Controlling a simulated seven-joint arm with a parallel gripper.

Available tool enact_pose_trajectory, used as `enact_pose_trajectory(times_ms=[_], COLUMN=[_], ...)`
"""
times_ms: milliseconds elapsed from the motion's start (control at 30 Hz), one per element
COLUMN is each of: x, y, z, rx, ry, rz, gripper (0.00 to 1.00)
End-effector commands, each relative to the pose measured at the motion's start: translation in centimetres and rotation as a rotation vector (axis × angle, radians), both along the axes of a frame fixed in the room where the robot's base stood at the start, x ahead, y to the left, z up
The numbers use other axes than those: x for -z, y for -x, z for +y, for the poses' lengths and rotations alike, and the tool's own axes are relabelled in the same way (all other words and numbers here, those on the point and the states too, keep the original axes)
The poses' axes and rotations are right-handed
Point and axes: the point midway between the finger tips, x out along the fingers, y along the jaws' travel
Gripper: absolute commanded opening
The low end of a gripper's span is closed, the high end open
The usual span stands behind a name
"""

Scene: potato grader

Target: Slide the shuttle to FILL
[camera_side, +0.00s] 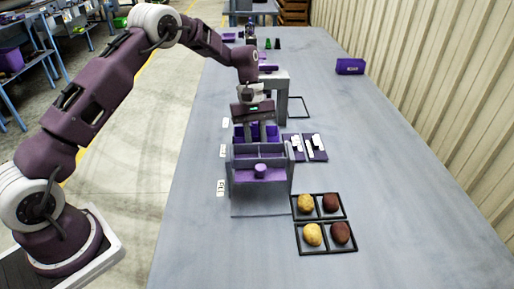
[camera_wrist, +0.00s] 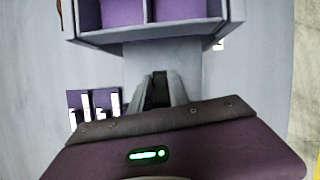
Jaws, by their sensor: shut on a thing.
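The shuttle (camera_side: 245,152) is a grey box with purple-floored compartments, a purple front ledge and a round purple knob. It stands mid-table in the side view, and its two compartments (camera_wrist: 148,31) show at the top of the wrist view. My gripper (camera_side: 262,138) points down at the shuttle's far part. In the wrist view my gripper (camera_wrist: 160,76) is shut, with a dark upright piece between the fingers. The exact contact with the shuttle is hidden. A white label (camera_side: 221,188), seemingly FILL, lies beside the near end of the shuttle.
Two black trays (camera_side: 318,219) with yellow and dark red potatoes lie near right. A grey arch (camera_side: 281,97) stands behind. A purple box (camera_side: 350,67) is far right.

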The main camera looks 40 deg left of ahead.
Motion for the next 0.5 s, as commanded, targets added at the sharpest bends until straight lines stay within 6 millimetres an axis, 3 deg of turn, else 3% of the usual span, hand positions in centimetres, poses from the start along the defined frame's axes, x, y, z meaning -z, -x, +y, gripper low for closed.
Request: enact_pose_trajectory(times_ms=[133,333,500], x=[-0.2,-0.2,-0.1], y=[0.1,2.2,2.6], z=[-0.5,-2.6,-3.0], rx=[0.001,0.001,0.000], ry=[0.005,0.006,0.005], rz=[-0.005,-0.003,-0.005], gripper=[0.00,0.00,0.00])
